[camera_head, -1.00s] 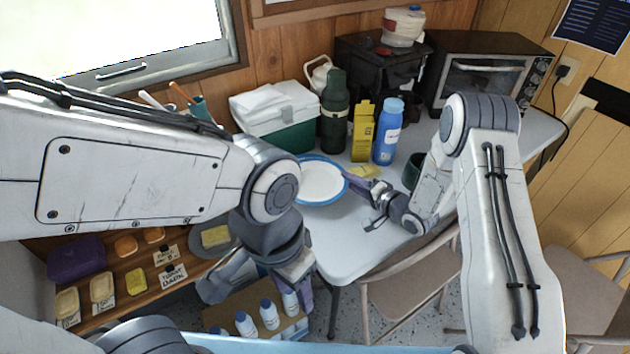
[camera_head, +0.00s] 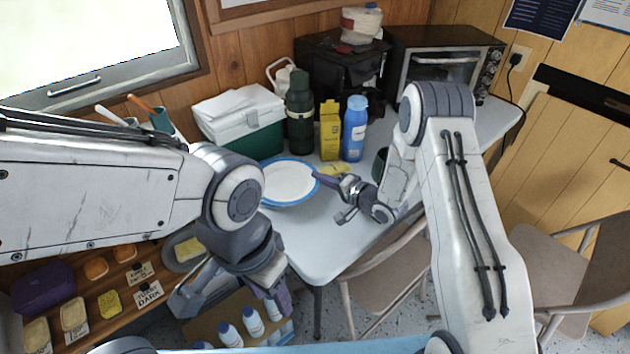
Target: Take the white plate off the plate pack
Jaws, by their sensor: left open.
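The white plate (camera_head: 287,182) lies on the table, near its left front corner. A blue ring (camera_head: 291,204) shows around it; I cannot tell whether this is its rim or the pack beneath. My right gripper (camera_head: 330,198) is open and empty just right of the plate, with one fingertip at or over the plate's right edge; contact cannot be told. My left gripper (camera_head: 232,298) is open and empty, pointing down, in front of the table's left edge and to the lower left of the plate.
Behind the plate stand a green-and-white cooler (camera_head: 240,122), a dark green flask (camera_head: 299,112), a yellow box (camera_head: 330,132) and a blue bottle (camera_head: 355,130). A folding chair (camera_head: 385,270) stands at the table's front. A shelf (camera_head: 125,285) with food is at lower left.

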